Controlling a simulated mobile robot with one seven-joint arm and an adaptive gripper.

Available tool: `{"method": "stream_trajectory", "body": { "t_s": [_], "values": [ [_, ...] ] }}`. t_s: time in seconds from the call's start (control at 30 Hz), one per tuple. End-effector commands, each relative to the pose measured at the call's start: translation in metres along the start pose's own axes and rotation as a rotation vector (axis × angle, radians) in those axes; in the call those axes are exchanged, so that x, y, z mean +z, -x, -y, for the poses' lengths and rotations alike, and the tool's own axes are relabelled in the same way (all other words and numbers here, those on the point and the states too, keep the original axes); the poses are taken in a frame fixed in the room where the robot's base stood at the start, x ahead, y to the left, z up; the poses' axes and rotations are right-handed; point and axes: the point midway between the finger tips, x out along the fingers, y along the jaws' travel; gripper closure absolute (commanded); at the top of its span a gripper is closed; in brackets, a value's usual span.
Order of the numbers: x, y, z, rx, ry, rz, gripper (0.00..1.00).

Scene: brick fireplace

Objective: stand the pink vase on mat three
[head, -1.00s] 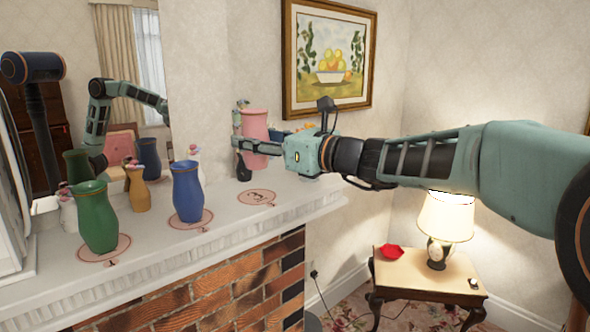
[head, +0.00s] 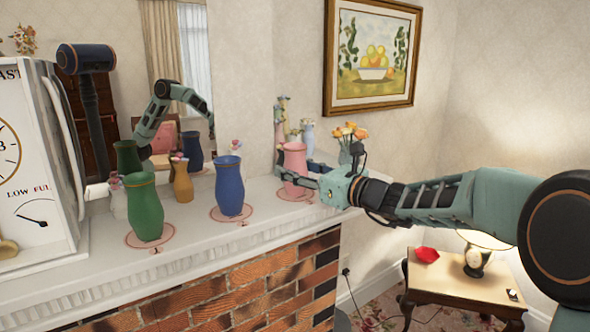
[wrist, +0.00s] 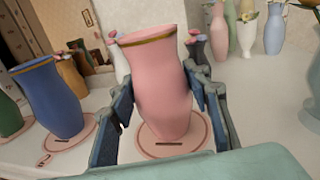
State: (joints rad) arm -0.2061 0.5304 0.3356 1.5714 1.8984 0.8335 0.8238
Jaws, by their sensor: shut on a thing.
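The pink vase (head: 294,163) is upright between the fingers of my gripper (head: 312,180), which is shut on it. In the wrist view the pink vase (wrist: 158,85) fills the middle, with a finger on each side. Mat three (head: 290,197), a round pinkish mat with a dark rim, lies directly under the vase on the white mantel. In the wrist view mat three (wrist: 203,140) shows around the vase's base. The base is at or very close to the mat; I cannot tell whether it touches.
A blue vase (head: 229,186) and a green vase (head: 145,207) stand on mats to the left. A mustard vase (head: 182,180) stands behind them. Several flower-filled vases, including one with orange flowers (head: 348,140), stand behind my gripper. A large white clock-like box (head: 40,150) occupies the left end.

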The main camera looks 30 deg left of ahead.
Motion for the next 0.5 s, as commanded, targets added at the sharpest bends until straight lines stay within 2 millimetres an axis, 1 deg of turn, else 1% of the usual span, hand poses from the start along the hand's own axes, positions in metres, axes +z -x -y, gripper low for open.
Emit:
{"method": "stream_trajectory", "body": {
  "t_s": [0.17,0.2,0.3,0.37,0.5],
  "values": [
    [-0.0013,0.0000,-0.0002,0.000,0.001,0.001,0.86],
    [-0.0027,0.0001,-0.0002,0.000,0.000,0.000,0.55],
    [-0.0015,0.0001,-0.0002,0.000,0.001,0.000,0.44],
    [-0.0015,0.0001,-0.0002,0.000,0.001,0.000,0.38],
    [-0.0014,0.0001,-0.0002,0.000,0.000,0.000,0.38]
  ]
}}
